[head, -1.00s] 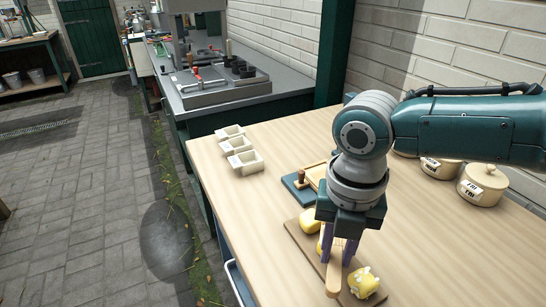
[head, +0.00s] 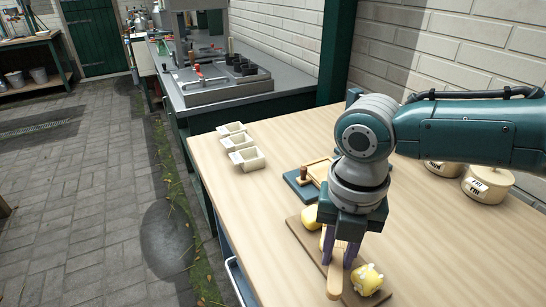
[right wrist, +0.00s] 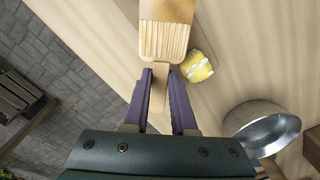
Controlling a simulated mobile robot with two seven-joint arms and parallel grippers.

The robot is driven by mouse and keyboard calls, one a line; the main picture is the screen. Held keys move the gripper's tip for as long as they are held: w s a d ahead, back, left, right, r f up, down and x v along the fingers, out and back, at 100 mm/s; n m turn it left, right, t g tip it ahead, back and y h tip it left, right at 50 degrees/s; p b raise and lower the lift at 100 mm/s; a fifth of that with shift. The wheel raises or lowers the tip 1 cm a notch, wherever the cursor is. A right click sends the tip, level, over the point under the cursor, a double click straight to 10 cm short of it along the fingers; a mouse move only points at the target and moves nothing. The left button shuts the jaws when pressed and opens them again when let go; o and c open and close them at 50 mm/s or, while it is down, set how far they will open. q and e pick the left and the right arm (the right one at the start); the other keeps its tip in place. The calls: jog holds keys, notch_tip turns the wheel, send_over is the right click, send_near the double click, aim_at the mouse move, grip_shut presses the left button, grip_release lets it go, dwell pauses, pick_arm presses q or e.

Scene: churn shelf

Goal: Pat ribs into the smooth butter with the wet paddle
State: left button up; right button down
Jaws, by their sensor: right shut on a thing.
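My right gripper (head: 340,250) points down over the brown board (head: 302,233) and is shut on the handle of the wooden paddle (head: 334,281). In the right wrist view, the gripper (right wrist: 161,98) holds the paddle (right wrist: 164,40) between purple fingers; its ribbed part shows beyond them. A smooth yellow butter lump (head: 310,217) lies on the board left of the gripper. Another yellow lump (head: 368,280) with white patches lies to the right of the paddle; it also shows in the right wrist view (right wrist: 197,67). A further yellow bit is mostly hidden behind the fingers. My left gripper is out of view.
Cream trays (head: 237,145) stand at the table's left edge. A blue-green board (head: 299,187) with a wooden tray lies behind the gripper. Lidded labelled pots (head: 488,185) stand at the right by the brick wall. The table's left middle is clear.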

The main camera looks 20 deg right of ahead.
jog(key=shift+f+b, duration=0.35)
jog(key=shift+f, duration=0.1)
jog(key=shift+f+b, duration=0.3)
jog(key=shift+f, duration=0.05)
dwell(0.4)
dwell(1.0)
notch_tip(320, 180, up, 7)
jog(key=p, duration=0.7)
jog(key=shift+r, duration=0.1)
dwell(0.3)
